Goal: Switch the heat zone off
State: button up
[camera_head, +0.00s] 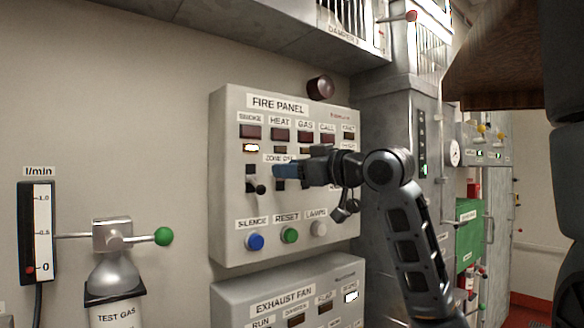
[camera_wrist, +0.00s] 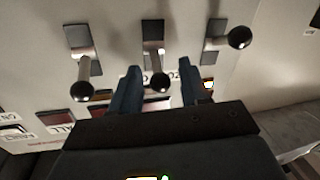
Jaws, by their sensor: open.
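The grey fire panel (camera_head: 228,225) is on the wall in the head view, with SMOKE, HEAT, GAS and CALL columns. My gripper (camera_head: 280,173) is in front of the HEAT column, below its dark lamp (camera_head: 281,135), and hides its switch there. In the upside-down wrist view, a black-knobbed lever (camera_wrist: 160,82), which looks like the heat switch, stands between the open fingers of my gripper (camera_wrist: 160,72). Contact cannot be made out. This lever slants towards the picture's bottom, like the lever (camera_wrist: 84,91) on its left. The smoke lever (camera_wrist: 239,37) points differently, sideways.
An amber lamp (camera_head: 250,147) is lit under SMOKE. Blue (camera_head: 255,241), green (camera_head: 290,235) and grey (camera_head: 319,228) buttons sit below the switches. The exhaust fan panel (camera_head: 235,295) is underneath. A test gas bottle (camera_head: 117,275) with a green-knobbed valve stands left.

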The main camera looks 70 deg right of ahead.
grip_shut()
dwell(0.5)
jog(key=shift+f, duration=0.15)
jog(key=f+t+b, duration=0.1)
jog(key=b, duration=0.3)
jog(key=shift+a+f+h, duration=0.1)
jog(key=shift+f+h, duration=0.05)
jog(key=shift+h, duration=0.15)
jog(key=f+n+t+b, duration=0.1)
jog(key=t+b, duration=0.2)
jog(key=b, duration=0.3)
jog(key=shift+s+f+b, duration=0.1)
jog(key=shift+f+b, duration=0.1)
jog(key=shift+b, duration=0.2)
jog(key=t+b, duration=0.1)
jog(key=b, duration=0.3)
jog(key=f+n+t+b, duration=0.1)
jog(key=t+b, duration=0.1)
jog(key=b, duration=0.3)
jog(key=shift+f+t+h, duration=0.2)
jog(key=shift+t+h, duration=0.1)
jog(key=shift+h, duration=0.1)
jog(key=n+t+b, duration=0.1)
jog(key=b, duration=0.3)
jog(key=shift+f+t+y, duration=0.15)
jog(key=shift+t+y, duration=0.15)
jog(key=shift+t, duration=0.1)
jog(key=shift+w+n+t+b, duration=0.2)
jog(key=shift+n+t+b, duration=0.2)
jog(key=shift+n+b, duration=0.15)
